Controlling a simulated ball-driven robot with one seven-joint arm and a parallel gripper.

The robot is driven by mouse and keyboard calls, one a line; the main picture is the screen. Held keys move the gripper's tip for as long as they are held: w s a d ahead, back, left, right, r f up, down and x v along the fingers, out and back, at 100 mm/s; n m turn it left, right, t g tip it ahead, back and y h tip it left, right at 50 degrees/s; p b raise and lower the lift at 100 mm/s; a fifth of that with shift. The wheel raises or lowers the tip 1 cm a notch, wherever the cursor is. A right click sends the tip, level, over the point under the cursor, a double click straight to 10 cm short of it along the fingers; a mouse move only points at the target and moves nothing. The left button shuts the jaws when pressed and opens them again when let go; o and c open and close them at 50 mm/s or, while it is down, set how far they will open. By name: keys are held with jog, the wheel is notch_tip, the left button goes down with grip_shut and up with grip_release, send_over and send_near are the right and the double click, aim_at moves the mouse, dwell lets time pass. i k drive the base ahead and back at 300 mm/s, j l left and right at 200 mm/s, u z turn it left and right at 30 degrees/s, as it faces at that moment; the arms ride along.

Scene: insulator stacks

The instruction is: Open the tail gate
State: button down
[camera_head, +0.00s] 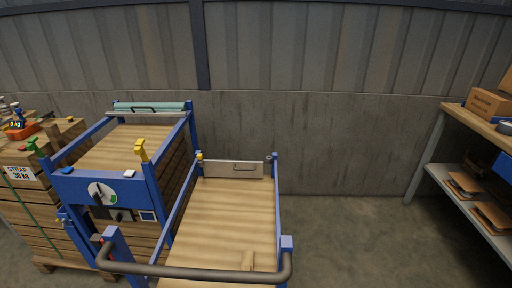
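A blue-framed cart with a wooden deck (222,215) stands in front of me. A pale grey panel (220,169) stands upright across its far end, between two blue posts. The panel has a dark handle (245,167), and a yellow-topped fitting (199,156) is at its left post. This panel looks like the tail gate, and it appears shut. A second blue frame at left has a teal-topped far end (172,106) with another dark handle (143,108). My gripper is not in view.
A grey push bar (200,273) crosses the near end. Strapped wood (25,213) stands far left. A shelf with boxes (471,211) is at right. Floor between cart and shelf (350,235) is clear.

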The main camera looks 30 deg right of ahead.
aim_at(223, 169)
jog(key=i+l, duration=0.2)
jog(key=l, duration=0.15)
jog(key=i+l, duration=0.2)
jog(key=l, duration=0.2)
jog(key=i+l, duration=0.2)
jog(key=l, duration=0.15)
jog(key=i+l, duration=0.2)
jog(key=l, duration=0.2)
jog(key=i+l, duration=0.2)
jog(key=l, duration=0.15)
jog(key=i+l, duration=0.2)
jog(key=l, duration=0.2)
jog(key=i+l, duration=0.15)
jog(key=i, duration=0.75)
jog(key=j, duration=0.35)
jog(key=k+j, duration=0.15)
jog(key=j, duration=0.2)
